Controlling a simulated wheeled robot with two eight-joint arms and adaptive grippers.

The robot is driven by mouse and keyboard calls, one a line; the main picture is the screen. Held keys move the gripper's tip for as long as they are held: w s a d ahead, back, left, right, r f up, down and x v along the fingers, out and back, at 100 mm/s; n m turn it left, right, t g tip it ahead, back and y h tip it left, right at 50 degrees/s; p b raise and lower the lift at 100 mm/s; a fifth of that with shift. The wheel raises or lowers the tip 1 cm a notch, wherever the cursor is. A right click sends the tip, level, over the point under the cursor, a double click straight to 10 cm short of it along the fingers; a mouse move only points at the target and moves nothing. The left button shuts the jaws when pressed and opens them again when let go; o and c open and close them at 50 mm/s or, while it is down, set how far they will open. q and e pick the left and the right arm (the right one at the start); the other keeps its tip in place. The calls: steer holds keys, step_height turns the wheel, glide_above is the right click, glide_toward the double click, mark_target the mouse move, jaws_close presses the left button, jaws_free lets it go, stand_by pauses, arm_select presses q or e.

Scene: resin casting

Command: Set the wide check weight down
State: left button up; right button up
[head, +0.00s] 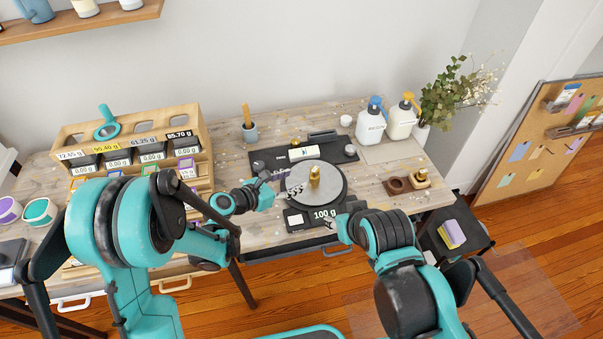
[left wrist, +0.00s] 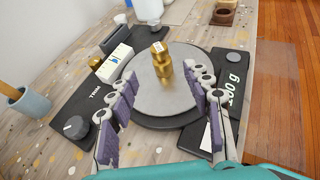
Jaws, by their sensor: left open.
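A brass check weight (head: 315,176) stands upright on the round grey pan (head: 329,192) of the black scale. It also shows in the left wrist view (left wrist: 162,66), ahead of my fingers. My left gripper (head: 297,188) is open over the left part of the pan. In the left wrist view its purple-padded fingers (left wrist: 170,88) are spread wide, with the weight beyond and between their tips, apart from both. My right gripper (head: 330,224) is by the table's front edge, right of the "100 g" label (head: 324,214); its finger opening is too small to make out.
Behind the pan are a small white box (head: 302,153) and a smaller brass piece (head: 296,142). Two pump bottles (head: 371,122) stand back right, a cup (head: 249,132) back left. A wooden rack with displays (head: 190,116) fills the left. Wooden pieces (head: 397,185) lie right.

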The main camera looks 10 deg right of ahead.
arm_select(q)
steer(key=shift+s+a+r, duration=0.15)
steer(key=shift+s+a, duration=0.15)
steer(key=shift+a, duration=0.1)
steer(key=shift+r, duration=0.1)
steer(key=s+a+r+m+y, duration=0.4)
steer(key=s+a+m+y, duration=0.1)
steer(key=s+a+m, duration=0.5)
steer(key=s+a+r+m+y, duration=0.4)
steer(key=s+a+m+y, duration=0.2)
steer(key=s+a+m, duration=0.4)
steer(key=a+m, duration=0.4)
steer(key=a, duration=0.2)
steer(key=shift+r+y, duration=0.3)
steer(key=shift+r, duration=0.1)
